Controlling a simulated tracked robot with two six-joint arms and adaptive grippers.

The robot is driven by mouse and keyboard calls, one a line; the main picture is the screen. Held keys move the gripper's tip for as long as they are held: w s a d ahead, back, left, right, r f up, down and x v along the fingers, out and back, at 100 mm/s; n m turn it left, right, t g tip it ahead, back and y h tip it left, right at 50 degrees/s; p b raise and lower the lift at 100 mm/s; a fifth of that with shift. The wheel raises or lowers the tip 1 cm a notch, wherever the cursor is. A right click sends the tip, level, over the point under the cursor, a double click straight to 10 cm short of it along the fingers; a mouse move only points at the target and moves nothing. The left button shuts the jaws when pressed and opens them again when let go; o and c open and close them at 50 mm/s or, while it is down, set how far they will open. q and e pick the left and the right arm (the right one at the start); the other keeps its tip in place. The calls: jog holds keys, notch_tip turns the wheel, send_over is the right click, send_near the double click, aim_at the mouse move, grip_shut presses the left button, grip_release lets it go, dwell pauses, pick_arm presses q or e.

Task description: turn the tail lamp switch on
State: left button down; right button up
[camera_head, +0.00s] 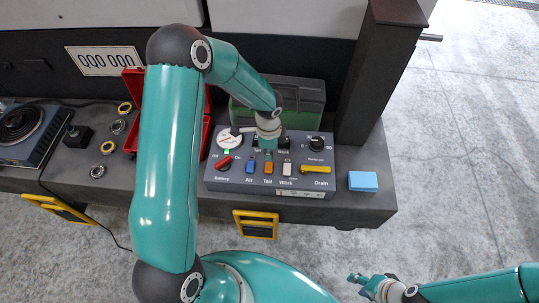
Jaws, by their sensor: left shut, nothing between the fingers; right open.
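A grey control panel (214,177) lies on the dark bench. It carries switches labelled Battery, Air, Tail, Work and Drain. The orange Tail switch (268,168) is in the middle of the row. My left gripper (268,155) is shut and empty, pointing down at the top of the Tail switch; I cannot tell whether it touches. The blue Air switch (250,165) and the pale Work switch (287,169) stand on either side. A green light (226,152) shows above the red Battery handle (224,163). My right gripper (357,284) is open and empty at the lower right, over the floor.
A yellow Drain handle (316,170) and a black knob (316,144) are on the panel's right. A blue block (363,181) lies right of it. A red case (131,142), several rings and a green bin (309,95) stand nearby. A dark post (376,75) rises behind.

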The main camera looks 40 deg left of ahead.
pick_arm(q)
notch_tip(320, 180, up, 10)
jog(key=w+a+b, duration=0.1)
jog(key=b, duration=0.1)
jog(key=shift+w, duration=0.3)
jog(key=shift+f, duration=0.15)
jog(key=s+d+f+n+h, duration=0.4)
jog(key=s+d+f+n, duration=0.9)
jog(key=s+d+f, duration=0.4)
jog(key=shift+d+f+n+t, duration=0.3)
jog(key=shift+d+f, duration=0.5)
jog(key=shift+f, duration=0.1)
jog(key=shift+s, duration=0.1)
